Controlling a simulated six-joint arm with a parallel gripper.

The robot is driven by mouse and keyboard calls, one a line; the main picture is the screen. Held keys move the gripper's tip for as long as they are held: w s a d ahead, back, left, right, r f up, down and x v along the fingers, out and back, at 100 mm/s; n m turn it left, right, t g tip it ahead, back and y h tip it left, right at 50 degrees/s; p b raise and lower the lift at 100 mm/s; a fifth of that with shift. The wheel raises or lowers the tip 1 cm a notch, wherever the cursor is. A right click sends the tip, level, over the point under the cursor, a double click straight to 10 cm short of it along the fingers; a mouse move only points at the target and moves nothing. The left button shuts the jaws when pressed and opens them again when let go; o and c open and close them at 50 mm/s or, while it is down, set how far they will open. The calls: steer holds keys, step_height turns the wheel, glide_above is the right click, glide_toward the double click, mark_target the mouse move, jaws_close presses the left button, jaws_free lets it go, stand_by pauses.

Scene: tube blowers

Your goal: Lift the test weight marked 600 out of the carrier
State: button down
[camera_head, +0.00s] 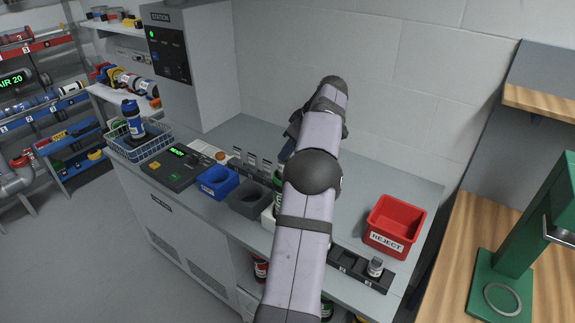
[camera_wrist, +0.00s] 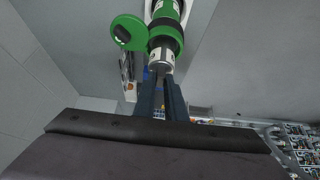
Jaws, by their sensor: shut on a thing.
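In the wrist view, my gripper (camera_wrist: 160,82) is shut on a small silver piece (camera_wrist: 162,58), seemingly the test weight; no 600 marking is readable. The piece stands at the mouth of a carrier with a green collar (camera_wrist: 166,38) and a pale body. A round green lid (camera_wrist: 129,32) sticks out beside the collar. I cannot tell how much of the weight is still inside. In the head view, my arm hides the gripper and most of the carrier; a bit of green (camera_head: 278,178) shows beside the arm.
A red REJECT bin (camera_head: 394,226) stands on the counter at the right. In front of it, a black rack (camera_head: 346,262) holds a silver piece (camera_head: 375,267). Blue (camera_head: 217,182) and grey (camera_head: 247,200) bins, a control panel (camera_head: 181,164) and a wire basket (camera_head: 142,143) stand left.

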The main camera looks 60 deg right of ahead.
step_height(320, 180, up, 10)
steer(key=p, duration=0.3)
steer(key=shift+f, duration=0.15)
